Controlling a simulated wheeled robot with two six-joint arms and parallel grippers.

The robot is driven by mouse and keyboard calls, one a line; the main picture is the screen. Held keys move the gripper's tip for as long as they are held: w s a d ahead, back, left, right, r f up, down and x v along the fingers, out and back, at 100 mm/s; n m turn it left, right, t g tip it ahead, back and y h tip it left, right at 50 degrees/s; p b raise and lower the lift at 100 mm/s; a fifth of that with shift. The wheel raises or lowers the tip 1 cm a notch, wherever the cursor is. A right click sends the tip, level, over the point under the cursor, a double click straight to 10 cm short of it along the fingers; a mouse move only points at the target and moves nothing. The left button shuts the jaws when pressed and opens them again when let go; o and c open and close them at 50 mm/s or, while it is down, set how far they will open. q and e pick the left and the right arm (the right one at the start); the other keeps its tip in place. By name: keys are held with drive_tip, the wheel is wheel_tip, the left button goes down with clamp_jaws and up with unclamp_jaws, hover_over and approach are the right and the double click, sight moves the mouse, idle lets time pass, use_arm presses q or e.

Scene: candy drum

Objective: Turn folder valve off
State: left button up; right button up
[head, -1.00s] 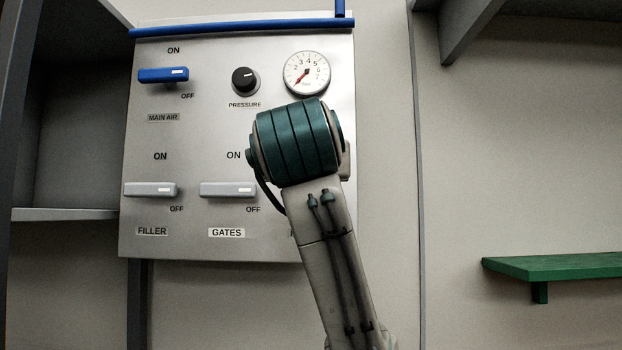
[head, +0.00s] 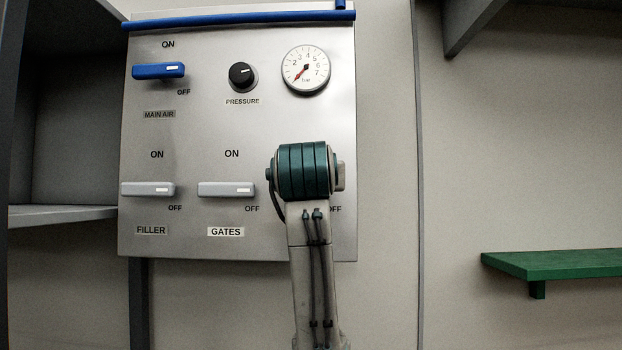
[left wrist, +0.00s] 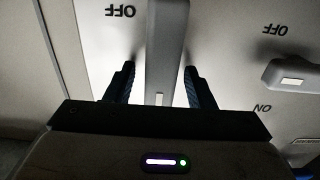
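The folder valve is hidden behind my left arm in the head view; only part of its OFF label (head: 335,209) shows. In the left wrist view, which is upside down, a grey handle (left wrist: 164,45) runs upright in the picture, between the fingers of my left gripper (left wrist: 160,78). The fingers are apart, one on each side, with a narrow gap showing, so the gripper looks open around the handle. An OFF label lies left of the handle. My left gripper's fingers are hidden in the head view. My right gripper is in neither view.
The steel panel (head: 290,130) also bears the filler handle (head: 148,189), gates handle (head: 226,189) and blue main air handle (head: 158,70), all lying level. A pressure knob (head: 242,76) and gauge (head: 305,69) sit above. A green shelf (head: 555,264) is at right.

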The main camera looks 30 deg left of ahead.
use_arm(q)
drive_tip(key=c, duration=1)
drive_tip(key=shift+o, duration=0.2)
